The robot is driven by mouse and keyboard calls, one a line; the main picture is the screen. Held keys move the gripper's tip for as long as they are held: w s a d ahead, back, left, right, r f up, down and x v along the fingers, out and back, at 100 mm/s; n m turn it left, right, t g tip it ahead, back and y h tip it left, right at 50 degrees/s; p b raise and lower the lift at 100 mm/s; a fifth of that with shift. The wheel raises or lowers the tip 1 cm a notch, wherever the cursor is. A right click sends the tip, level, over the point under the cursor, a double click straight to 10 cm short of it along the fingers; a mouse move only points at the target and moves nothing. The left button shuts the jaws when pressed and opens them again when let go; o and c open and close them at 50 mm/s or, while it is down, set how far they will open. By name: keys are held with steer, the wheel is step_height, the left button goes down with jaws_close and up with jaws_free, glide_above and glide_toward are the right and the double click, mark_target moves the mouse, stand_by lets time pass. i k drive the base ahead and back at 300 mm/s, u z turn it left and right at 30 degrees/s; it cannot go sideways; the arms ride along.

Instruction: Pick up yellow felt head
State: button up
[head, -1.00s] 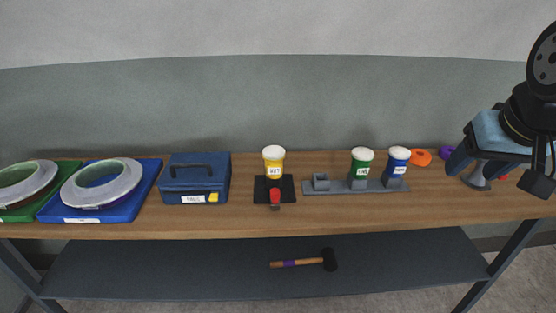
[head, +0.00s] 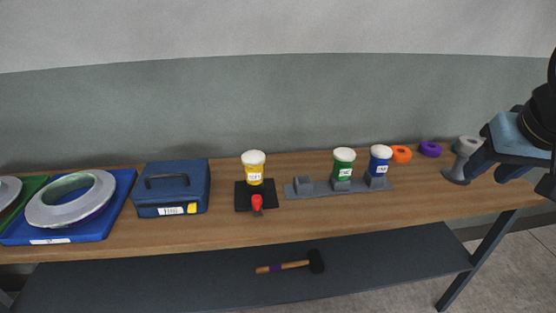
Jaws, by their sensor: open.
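The yellow felt head (head: 254,170) is a yellow cylinder with a white felt top and a white label. It stands upright on a small black base (head: 242,202) with a red part (head: 257,203) at its front. My gripper (head: 474,168) is at the far right of the view, well apart from the yellow head. It is open, near a grey stand at the right end of the bench. Part of the gripper and arm is cut off by the frame edge.
A green head (head: 343,166) and a blue head (head: 380,166) stand on a grey rack (head: 309,192), whose left holder is empty. A blue toolbox (head: 171,190) stands left. Orange (head: 401,154) and purple (head: 430,149) rings lie behind. A mallet (head: 290,267) lies on the lower shelf.

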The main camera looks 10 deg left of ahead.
mark_target(253, 161)
steer(key=u, duration=0.9)
steer(key=i, duration=0.1)
steer(key=z, duration=2.55)
steer(key=k, duration=2.35)
steer(key=u, duration=0.8)
steer(key=i, duration=1)
steer(key=z, duration=0.1)
